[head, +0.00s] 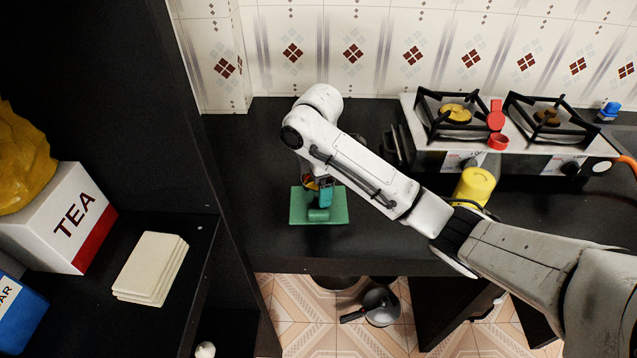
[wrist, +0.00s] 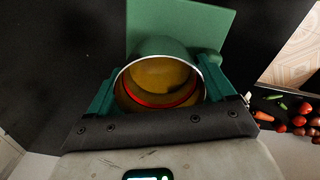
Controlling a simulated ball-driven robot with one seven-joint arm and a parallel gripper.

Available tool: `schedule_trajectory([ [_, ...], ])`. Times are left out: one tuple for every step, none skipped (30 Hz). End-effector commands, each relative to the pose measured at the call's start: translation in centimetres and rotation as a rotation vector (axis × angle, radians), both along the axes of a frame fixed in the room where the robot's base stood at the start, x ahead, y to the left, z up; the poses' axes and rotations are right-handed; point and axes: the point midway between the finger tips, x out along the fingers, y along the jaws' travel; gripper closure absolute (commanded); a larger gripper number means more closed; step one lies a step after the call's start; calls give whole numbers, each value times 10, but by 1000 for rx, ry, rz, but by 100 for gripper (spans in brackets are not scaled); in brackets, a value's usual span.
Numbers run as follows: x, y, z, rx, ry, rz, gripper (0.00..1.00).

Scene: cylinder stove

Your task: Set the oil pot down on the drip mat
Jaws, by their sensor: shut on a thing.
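The drip mat (wrist: 196,18) is a flat green sheet behind and beneath the pot in the wrist view. My arm hides part of the pot. I cannot tell whether its base touches the mat.
A two-burner stove (head: 420,157) stands on the right, with a yellow container (head: 474,187) in front. A dark shelf unit on the left holds a TEA box (head: 70,222) and pale stacked slabs (head: 150,267). The counter's front edge is close below the mat. Counter left of it is clear.

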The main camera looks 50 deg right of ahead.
Motion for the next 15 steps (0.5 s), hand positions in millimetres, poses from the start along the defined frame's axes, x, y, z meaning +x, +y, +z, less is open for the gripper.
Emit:
schedule_trajectory([
  [-3,4,-15,11,18,-2,52],
  [-3,4,-15,11,18,-2,52],
  [-3,4,-15,11,18,-2,16],
  [-3,3,-15,11,18,-2,13],
  [-3,3,-15,11,18,-2,10],
  [-3,4,-15,11,19,-2,6],
  [-3,4,-15,11,19,-2,4],
  [-3,4,-15,12,20,-2,1],
  [-4,4,-15,11,20,-2,0],
  [-4,4,-15,11,21,-1,0],
  [-4,4,-15,11,21,-1,0],
  [-4,4,-16,12,22,-1,0],
  [-4,3,-16,12,22,-1,0],
  [-4,4,-16,12,23,-1,0],
  [-4,4,-15,12,23,-1,0],
])
